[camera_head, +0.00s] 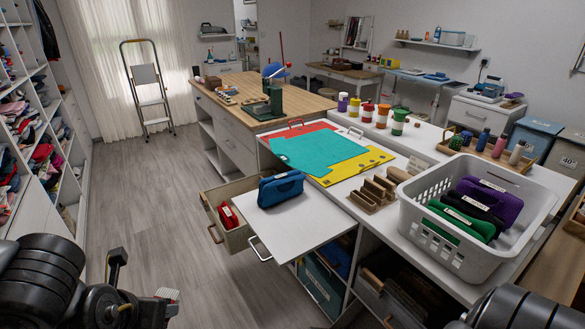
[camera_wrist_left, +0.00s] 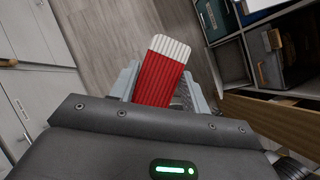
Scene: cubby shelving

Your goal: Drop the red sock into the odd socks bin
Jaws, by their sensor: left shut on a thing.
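The red sock (camera_wrist_left: 160,75), with a white ribbed cuff, is held between the fingers of my left gripper (camera_wrist_left: 158,88) in the left wrist view. In the head view my left gripper (camera_head: 150,305) is low at the left, over the floor, and the white cuff of the sock (camera_head: 167,294) shows at its tip. No bin label for odd socks is readable, so I cannot tell which container is the odd socks bin. My right arm shows at the lower right, but its gripper is not in view.
A white basket (camera_head: 415,205) with purple, black and green labelled bundles stands on the counter. An open drawer (camera_head: 240,236) holds a red item; a blue pouch (camera_head: 281,188) sits beside it. Lidded bins (camera_head: 532,143) stand at the far right. The floor at left is clear.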

